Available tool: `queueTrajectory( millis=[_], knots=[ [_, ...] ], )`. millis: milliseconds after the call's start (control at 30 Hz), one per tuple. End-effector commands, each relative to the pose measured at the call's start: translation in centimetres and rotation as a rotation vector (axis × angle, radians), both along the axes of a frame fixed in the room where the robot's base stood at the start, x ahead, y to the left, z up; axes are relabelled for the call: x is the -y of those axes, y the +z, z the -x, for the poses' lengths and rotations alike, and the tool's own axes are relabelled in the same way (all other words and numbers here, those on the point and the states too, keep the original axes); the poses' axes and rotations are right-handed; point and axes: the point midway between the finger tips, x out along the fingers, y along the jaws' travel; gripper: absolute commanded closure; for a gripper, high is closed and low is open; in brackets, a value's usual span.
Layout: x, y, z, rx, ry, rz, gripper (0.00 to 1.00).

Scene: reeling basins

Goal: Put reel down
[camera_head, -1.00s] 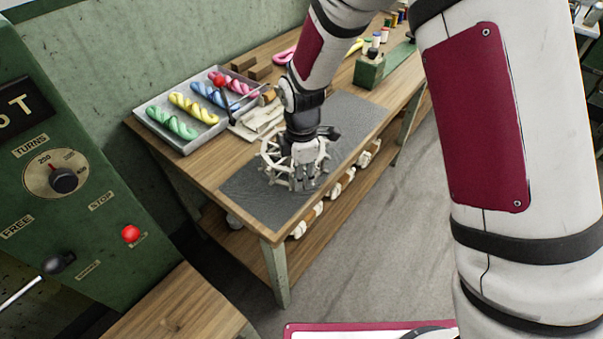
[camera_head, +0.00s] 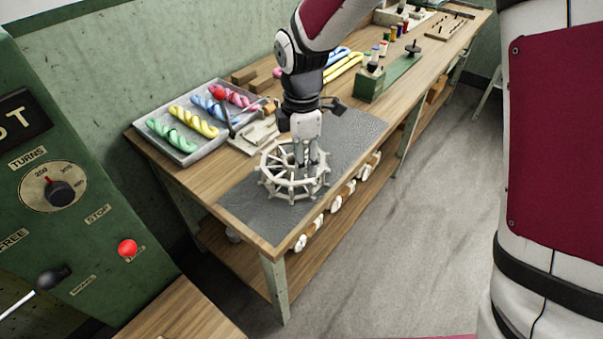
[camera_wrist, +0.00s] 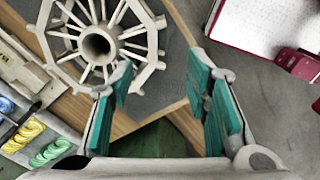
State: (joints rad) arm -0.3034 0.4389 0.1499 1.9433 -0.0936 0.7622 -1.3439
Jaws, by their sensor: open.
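The reel (camera_head: 268,178) is a pale, many-sided spoked wheel lying flat on the dark grey mat (camera_head: 345,135) at the near end of the workbench. My gripper (camera_head: 306,166) points down at the reel's right part, with its fingers overlapping the spokes in the head view. In the wrist view the reel (camera_wrist: 97,43) fills the upper left, its round hub in sight. There my gripper (camera_wrist: 162,75) is open, with nothing between the teal pads. The left finger overlaps the reel's rim; I cannot tell whether they touch.
A grey tray (camera_head: 160,146) of coloured twisted skeins stands at the bench's back left. A green stand (camera_head: 370,84) is farther along. Pale reels (camera_head: 308,236) lie on the lower shelf. The green control panel (camera_head: 100,240) is at left. Floor right of the bench is clear.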

Motion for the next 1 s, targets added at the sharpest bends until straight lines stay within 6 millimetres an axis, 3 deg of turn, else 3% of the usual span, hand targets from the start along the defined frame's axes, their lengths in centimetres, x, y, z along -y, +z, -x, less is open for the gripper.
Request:
queueTrajectory(
  millis=[133,400,533,767,1000],
  knots=[
    [0.0,1.6,0.0,0.000,0.000,0.000,0.56],
    [0.0,2.1,0.0,0.000,-0.002,0.000,0.56],
    [1.0,3.4,0.3,0.015,-0.059,-0.001,0.56],
    [6.6,10.1,3.3,0.108,-0.434,-0.023,0.56],
    [12.8,15.6,9.3,0.202,-0.922,-0.095,0.56]
  ],
)
